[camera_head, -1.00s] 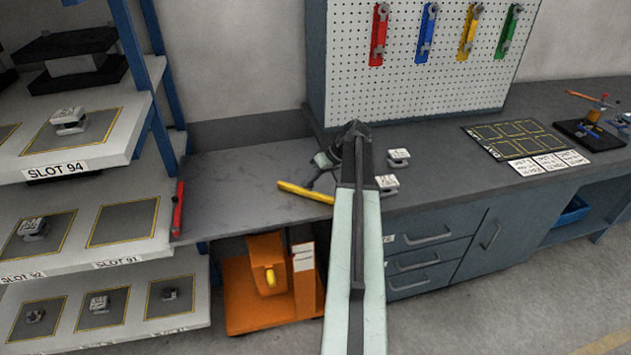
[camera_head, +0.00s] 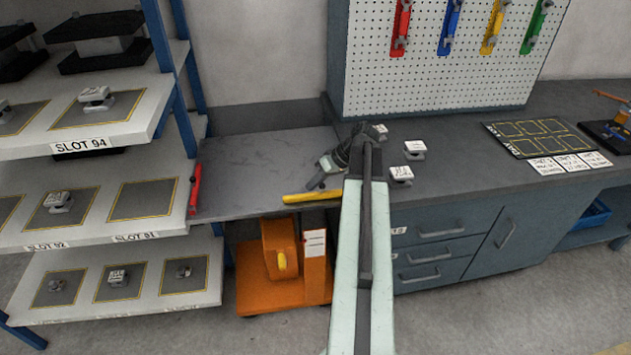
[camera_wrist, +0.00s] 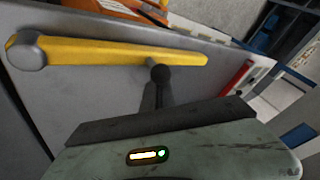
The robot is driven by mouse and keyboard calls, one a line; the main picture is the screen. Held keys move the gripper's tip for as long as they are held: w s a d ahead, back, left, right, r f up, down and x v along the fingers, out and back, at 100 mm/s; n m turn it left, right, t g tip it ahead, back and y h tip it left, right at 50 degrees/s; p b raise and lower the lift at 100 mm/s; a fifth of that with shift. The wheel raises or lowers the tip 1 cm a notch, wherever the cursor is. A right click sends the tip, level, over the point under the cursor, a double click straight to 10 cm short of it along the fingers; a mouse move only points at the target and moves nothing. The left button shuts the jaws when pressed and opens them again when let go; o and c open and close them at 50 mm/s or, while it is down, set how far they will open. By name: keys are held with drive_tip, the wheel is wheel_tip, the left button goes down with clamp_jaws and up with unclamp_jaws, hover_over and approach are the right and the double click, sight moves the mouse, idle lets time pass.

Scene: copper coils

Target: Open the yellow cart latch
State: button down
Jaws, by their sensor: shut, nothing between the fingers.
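The yellow latch bar (camera_head: 312,197) lies roughly along the front edge of the bench, above an orange cart (camera_head: 277,247). The cart stands under the bench and has a small yellow piece (camera_head: 282,263) on it. In the wrist view the yellow bar (camera_wrist: 110,52) crosses the upper part, with a grey round end at left. My gripper (camera_head: 318,174) is shut and empty, over the bench just behind the bar. Its dark tip (camera_wrist: 159,76) shows close beside the bar in the wrist view; I cannot tell whether they touch. My arm hides the bar's right end in the head view.
A shelf rack (camera_head: 105,135) with labelled slots stands at left, with a red bar (camera_head: 195,188) at its edge. Small labelled parts (camera_head: 402,174) sit on the bench right of my arm. A pegboard (camera_head: 440,60) with coloured wrenches stands behind. The bench left of my gripper is clear.

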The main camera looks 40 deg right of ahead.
idle(0.7)
drive_tip(key=shift+w+d, duration=0.2)
drive_tip(key=shift+w, duration=0.1)
drive_tip(key=w, duration=0.1)
drive_tip(key=w+d+r+p, duration=0.1)
drive_tip(key=w+d, duration=0.1)
drive_tip(key=shift+w+d+r, duration=0.15)
drive_tip(key=shift+d+r, duration=0.05)
drive_tip(key=shift+r, duration=0.05)
drive_tip(key=w+d+r+p, duration=0.1)
drive_tip(key=d+r+p, duration=0.4)
drive_tip(key=r+p, duration=0.1)
drive_tip(key=shift+r+p, duration=0.25)
drive_tip(key=shift+p, duration=0.3)
